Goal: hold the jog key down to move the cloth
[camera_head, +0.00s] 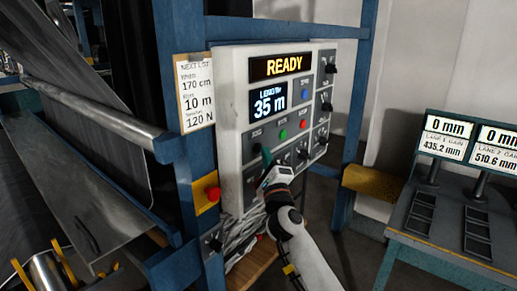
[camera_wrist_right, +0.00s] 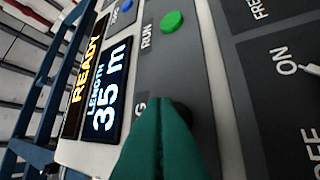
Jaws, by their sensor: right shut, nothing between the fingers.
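The control panel (camera_head: 232,100) is a pale box on a blue frame. Its displays read READY and LENGTH 35 m. The black jog key (camera_head: 257,148) is low on the left of the panel; in the right wrist view the key (camera_wrist_right: 182,106) shows beside a label ending in G, partly hidden. My right gripper (camera_head: 265,160) is shut and empty, its green fingertips at the key. I cannot tell whether they touch or press it. The dark grey cloth (camera_head: 85,95) hangs in the machine at the left. My left gripper is out of view.
A green button (camera_head: 283,134) and a red button (camera_head: 303,123) sit right of the key, with several knobs nearby. A red emergency button (camera_head: 212,193) is on the blue post. A bench with gauges (camera_head: 450,215) stands at the right.

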